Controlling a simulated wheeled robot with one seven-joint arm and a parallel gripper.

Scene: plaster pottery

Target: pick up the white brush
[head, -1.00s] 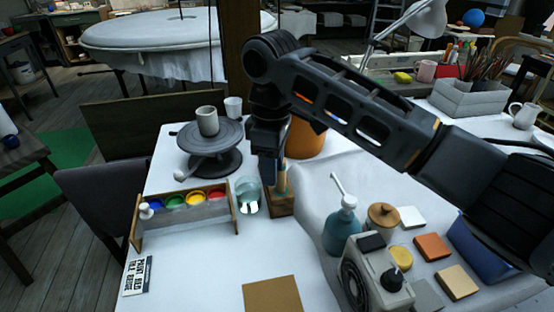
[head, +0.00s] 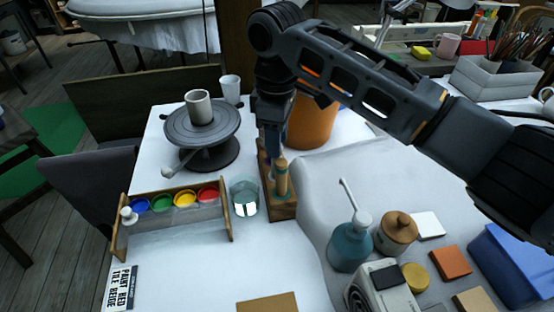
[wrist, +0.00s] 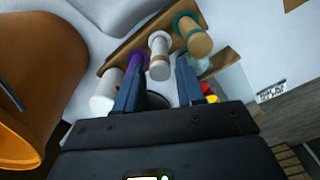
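A wooden holder (head: 285,210) stands on the white-covered table with upright brushes in it. The white brush (wrist: 160,50), with a white collar and tan end, shows in the wrist view between the two fingers of my gripper (wrist: 160,80). The fingers are open; I cannot tell whether either touches it. A teal-collared brush (wrist: 194,36) stands to its right and a pale brush with a purple collar (wrist: 138,61) to its left. In the head view my gripper (head: 271,150) is at the holder's far end and hides the white brush; the teal-collared brush (head: 282,180) shows in front.
A glass jar (head: 244,197) stands close left of the holder, beside a rack of paint pots (head: 172,208). An orange pot (head: 313,122) is close behind right. A turntable with a cup (head: 198,107) is at back left. A teal pump bottle (head: 349,245) stands front right.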

